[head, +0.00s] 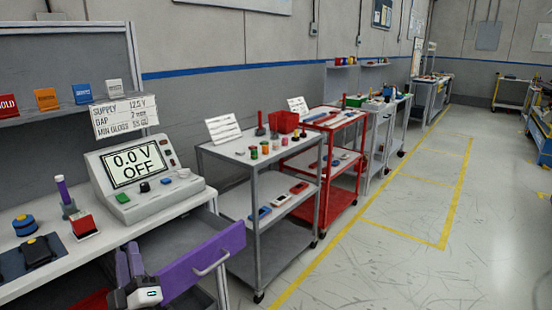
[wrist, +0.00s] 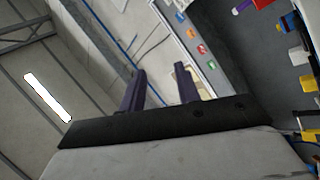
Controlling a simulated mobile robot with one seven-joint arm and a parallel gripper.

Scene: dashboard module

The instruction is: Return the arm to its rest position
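My gripper (head: 127,252) is at the bottom of the head view, in front of the bench and just left of the purple drawer front (head: 205,262). In the wrist view my gripper (wrist: 159,72) points up, its two dark fingers apart with nothing between them. The purple drawer front has a pale handle and stands out from under the bench edge. Whether my gripper touches the drawer cannot be told.
A console (head: 140,175) reading "0.0 V OFF" stands on the white bench (head: 60,283). A grey cart (head: 258,170) and a red cart (head: 345,125) stand to the right along the wall. The floor (head: 400,270) on the right is clear.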

